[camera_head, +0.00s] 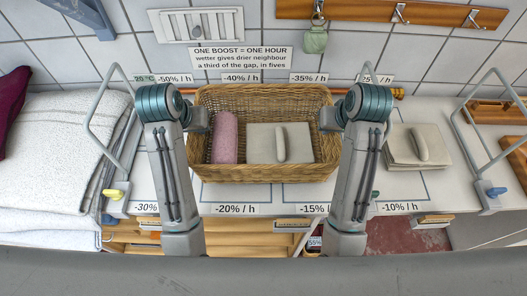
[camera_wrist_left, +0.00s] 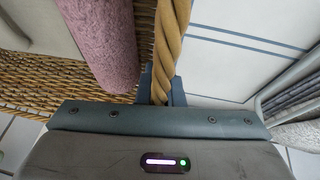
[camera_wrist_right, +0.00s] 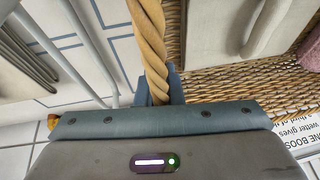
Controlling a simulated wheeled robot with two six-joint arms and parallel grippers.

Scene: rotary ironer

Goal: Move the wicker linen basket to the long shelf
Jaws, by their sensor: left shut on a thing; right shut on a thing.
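The wicker linen basket (camera_head: 262,175) is in the middle of the head view, between my two grippers. It holds a rolled pink towel (camera_head: 225,137) and a flat pale block with a handle (camera_head: 280,143). My left gripper (camera_head: 203,116) is shut on the basket's left rim; the left wrist view shows its fingers around the twisted rim (camera_wrist_left: 170,45). My right gripper (camera_head: 326,117) is shut on the right rim; the right wrist view shows the twisted rim (camera_wrist_right: 150,45) between its fingers. The basket looks level. Whether it touches the white surface below is hard to tell.
A white counter with printed labels (camera_head: 240,209) lies under the basket. Folded white towels (camera_head: 55,140) are stacked at left behind a metal frame. Grey folded cloths with a handled block (camera_head: 415,146) lie at right. Another metal frame (camera_head: 490,130) and a wooden rack (camera_head: 497,112) stand further right.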

